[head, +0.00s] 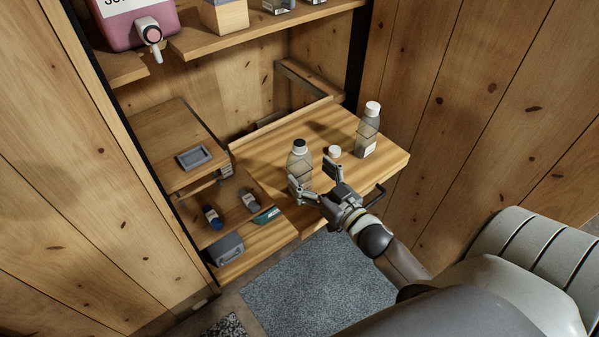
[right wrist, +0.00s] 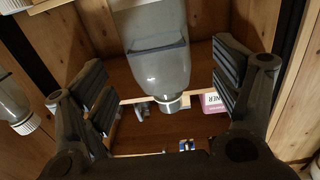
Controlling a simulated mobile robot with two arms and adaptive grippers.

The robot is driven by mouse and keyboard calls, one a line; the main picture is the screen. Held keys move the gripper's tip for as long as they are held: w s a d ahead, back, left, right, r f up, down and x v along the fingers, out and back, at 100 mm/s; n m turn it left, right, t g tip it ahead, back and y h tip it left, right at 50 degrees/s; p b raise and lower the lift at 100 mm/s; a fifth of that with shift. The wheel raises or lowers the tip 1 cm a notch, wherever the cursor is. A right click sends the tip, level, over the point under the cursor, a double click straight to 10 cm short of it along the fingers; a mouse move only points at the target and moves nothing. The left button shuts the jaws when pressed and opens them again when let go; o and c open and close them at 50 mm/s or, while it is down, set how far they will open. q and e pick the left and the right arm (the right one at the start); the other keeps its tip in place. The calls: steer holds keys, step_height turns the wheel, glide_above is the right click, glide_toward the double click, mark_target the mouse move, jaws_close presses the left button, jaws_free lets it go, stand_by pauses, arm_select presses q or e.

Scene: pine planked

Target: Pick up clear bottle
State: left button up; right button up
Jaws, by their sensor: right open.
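A clear bottle with a black cap (head: 300,168) is at the left. A taller clear bottle with a pale cap (head: 367,134) is at the right. My right gripper (head: 316,180) is open at the bottles' near side. In the right wrist view, a clear bottle (right wrist: 160,72) appears upside down between the open fingers (right wrist: 165,100), with gaps on both sides. My left gripper is not in view.
Another bottle (right wrist: 14,105) shows at the left edge of the right wrist view. A grey tray (head: 194,157) and several small items lie on the lower left shelves. A pink dispenser (head: 135,22) sits on the upper shelf. A wooden wall closes the right side.

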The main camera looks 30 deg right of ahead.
mark_target(305, 168)
steer(key=shift+w+r, duration=0.15)
steer(key=shift+w, duration=0.3)
steer(key=w+p, duration=0.1)
steer(key=w, duration=0.3)
steer(key=shift+a, duration=0.1)
steer(key=c, duration=1.3)
